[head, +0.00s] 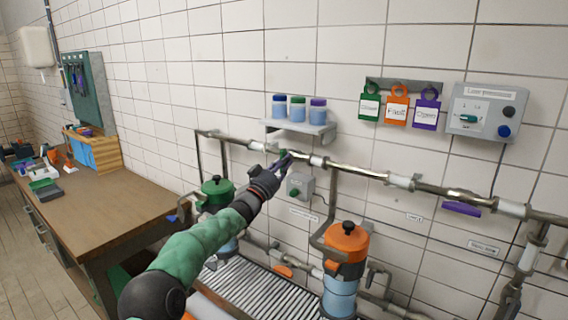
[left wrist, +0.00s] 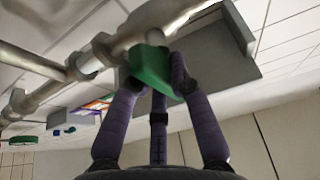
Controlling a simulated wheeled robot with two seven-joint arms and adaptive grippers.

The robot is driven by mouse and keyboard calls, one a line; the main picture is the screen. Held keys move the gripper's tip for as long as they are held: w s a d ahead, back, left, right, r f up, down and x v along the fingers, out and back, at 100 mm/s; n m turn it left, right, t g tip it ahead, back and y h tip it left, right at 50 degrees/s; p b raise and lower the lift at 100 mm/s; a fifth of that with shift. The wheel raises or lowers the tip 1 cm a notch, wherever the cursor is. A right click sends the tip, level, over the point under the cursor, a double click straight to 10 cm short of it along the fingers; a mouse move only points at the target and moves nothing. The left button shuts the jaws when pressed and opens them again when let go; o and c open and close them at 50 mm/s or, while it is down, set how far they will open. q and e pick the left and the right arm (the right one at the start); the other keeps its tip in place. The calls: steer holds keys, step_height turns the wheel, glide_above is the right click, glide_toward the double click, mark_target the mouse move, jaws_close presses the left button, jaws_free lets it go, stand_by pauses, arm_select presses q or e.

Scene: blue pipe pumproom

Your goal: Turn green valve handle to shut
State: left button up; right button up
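The green valve handle (head: 284,153) is on the upper metal pipe along the tiled wall, mostly hidden by my gripper in the head view. My left gripper (head: 285,161) reaches up to it from the front left. In the left wrist view the green handle (left wrist: 150,68) shows as a green block against the pipe (left wrist: 160,22). The purple-grey fingers of my left gripper (left wrist: 154,80) close around it, one on each side, and seem to touch it. The handle's exact angle to the pipe is hard to tell. My right gripper is not in view.
A grey shelf (head: 300,127) with several jars is just above the handle. An orange-lidded filter (head: 345,243) and a green-lidded filter (head: 216,190) stand below. A purple handle (head: 461,208) is farther right on the pipe. A workbench (head: 110,212) is at left.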

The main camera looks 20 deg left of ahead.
arm_select(q)
steer(key=o, duration=0.4)
steer(key=shift+f, duration=0.15)
steer(key=shift+o, duration=0.2)
steer(key=v, duration=1.2)
